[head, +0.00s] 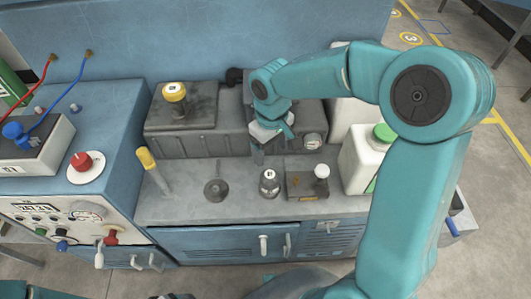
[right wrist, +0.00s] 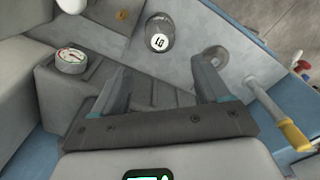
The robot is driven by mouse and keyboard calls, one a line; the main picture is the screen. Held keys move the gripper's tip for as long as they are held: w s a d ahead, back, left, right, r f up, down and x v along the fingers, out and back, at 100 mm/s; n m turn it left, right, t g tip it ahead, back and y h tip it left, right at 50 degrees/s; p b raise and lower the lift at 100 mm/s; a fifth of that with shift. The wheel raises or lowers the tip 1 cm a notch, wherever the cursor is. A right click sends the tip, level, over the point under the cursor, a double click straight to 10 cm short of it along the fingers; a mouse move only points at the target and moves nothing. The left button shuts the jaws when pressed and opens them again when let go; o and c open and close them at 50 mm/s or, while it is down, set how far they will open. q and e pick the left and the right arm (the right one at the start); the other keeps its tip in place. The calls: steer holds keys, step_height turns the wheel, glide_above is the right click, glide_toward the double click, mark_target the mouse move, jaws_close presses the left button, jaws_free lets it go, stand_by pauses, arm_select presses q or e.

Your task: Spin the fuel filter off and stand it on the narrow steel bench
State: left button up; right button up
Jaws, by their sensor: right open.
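A short grey metal canister (head: 269,183) with a round numbered label stands upright on the grey steel bench top (head: 238,207). It looks like the fuel filter, but I cannot be sure. It also shows at the top of the right wrist view (right wrist: 160,33). My right gripper (head: 258,155) points down at the front edge of the dark grey block, behind and slightly left of the canister. In the right wrist view its two fingers (right wrist: 160,84) are apart with nothing between them. The canister is beyond the fingertips, not touched. My left gripper is out of view.
A yellow-capped fitting (head: 174,92) sits on the dark block (head: 190,145), and a gauge (head: 313,141) is at its right. A yellow-handled rod (head: 150,165), a flat round metal part (head: 216,189), a brown box (head: 302,188) and a green-capped white jug (head: 362,158) crowd the bench.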

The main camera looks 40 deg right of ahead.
mark_target(271, 176)
steer(key=f, duration=1)
steer(key=f+b, duration=0.1)
steer(key=f, duration=0.4)
steer(key=shift+s+f, duration=0.2)
steer(key=shift+s, duration=0.05)
steer(key=shift+w+d+f, duration=0.1)
steer(key=shift+f, duration=0.25)
steer(key=shift+c, duration=0.9)
steer(key=c, duration=0.7)
steer(key=shift+r+n+p, duration=0.2)
steer(key=shift+n+p, duration=0.3)
steer(key=shift+n, duration=0.4)
steer(key=shift+n+p, duration=0.35)
steer(key=shift+n, duration=0.45)
steer(key=shift+d+n, duration=0.1)
steer(key=shift+n, duration=0.5)
steer(key=shift+f+n, duration=0.2)
steer(key=shift+n, duration=0.1)
